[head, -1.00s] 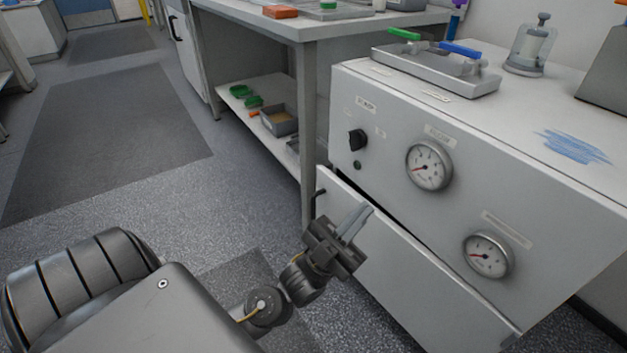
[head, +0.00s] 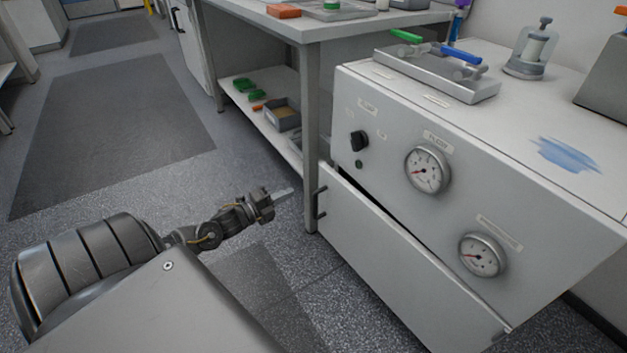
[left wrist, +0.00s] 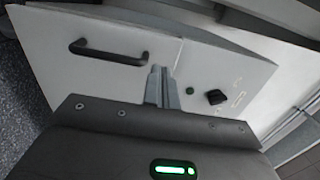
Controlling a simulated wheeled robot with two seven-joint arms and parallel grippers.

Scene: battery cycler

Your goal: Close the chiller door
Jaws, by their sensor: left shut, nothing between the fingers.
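The chiller is a white box with a knob and two gauges. Its white door (head: 400,270) is at the lower front, with a dark bar handle (head: 319,202) at its left edge. The door also fills the upper left of the left wrist view (left wrist: 75,75). My left gripper (head: 284,193) is shut and empty, left of the handle and apart from it. My right gripper is not in view.
A green light (head: 359,163) shows under the black knob (head: 359,141). A metal tray (head: 440,78) with green and blue handles and a glass vessel (head: 529,50) stand on the chiller top. A table leg (head: 312,140) stands close behind my gripper. Floor to the left is clear.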

